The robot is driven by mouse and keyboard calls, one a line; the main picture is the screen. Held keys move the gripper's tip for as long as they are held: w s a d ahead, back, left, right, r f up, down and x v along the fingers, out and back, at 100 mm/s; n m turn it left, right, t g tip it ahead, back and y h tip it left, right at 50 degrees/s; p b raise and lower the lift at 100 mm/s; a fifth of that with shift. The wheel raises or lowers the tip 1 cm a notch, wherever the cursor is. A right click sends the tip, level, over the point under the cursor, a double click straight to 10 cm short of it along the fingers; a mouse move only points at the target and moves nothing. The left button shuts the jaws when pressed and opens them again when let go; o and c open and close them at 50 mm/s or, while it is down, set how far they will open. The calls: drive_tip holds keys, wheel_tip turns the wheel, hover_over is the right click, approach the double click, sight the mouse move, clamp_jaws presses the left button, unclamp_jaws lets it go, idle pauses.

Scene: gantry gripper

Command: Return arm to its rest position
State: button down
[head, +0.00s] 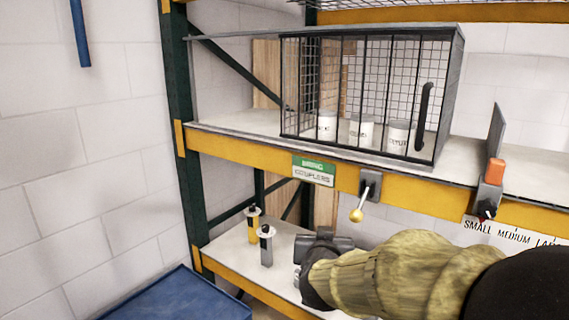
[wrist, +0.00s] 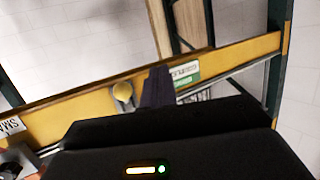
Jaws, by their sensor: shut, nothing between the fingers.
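My gripper shows in the wrist view (wrist: 158,74) with its dark fingers pressed together and nothing between them. In the head view my arm, in a mottled yellow sleeve, reaches in from the lower right. Its dark wrist end hangs in front of the lower shelf (head: 222,250), below the yellow beam (head: 245,152).
A wire cage (head: 372,95) with white tubs stands on the upper shelf. The knob lever (head: 357,213) and an orange-topped block (head: 494,172) project from the beam. Two small bottles, one yellow (head: 253,227) and one grey (head: 266,247), stand below. A blue surface (head: 175,298) lies lower left.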

drive_tip(key=s+d+f+n+g+y, duration=0.1)
drive_tip(key=s+d+f+g, duration=0.2)
drive_tip(key=s+f+g, duration=0.3)
drive_tip(key=s+d+f+g+y+b, duration=0.1)
drive_tip(key=s+d+f+g, duration=0.2)
drive_tip(key=s+f, duration=1)
wheel_tip(320, 180, down, 2)
drive_tip(key=g, duration=0.3)
drive_tip(key=shift+s+n, duration=0.25)
drive_tip(key=shift+n, duration=0.15)
drive_tip(key=shift+f, duration=0.1)
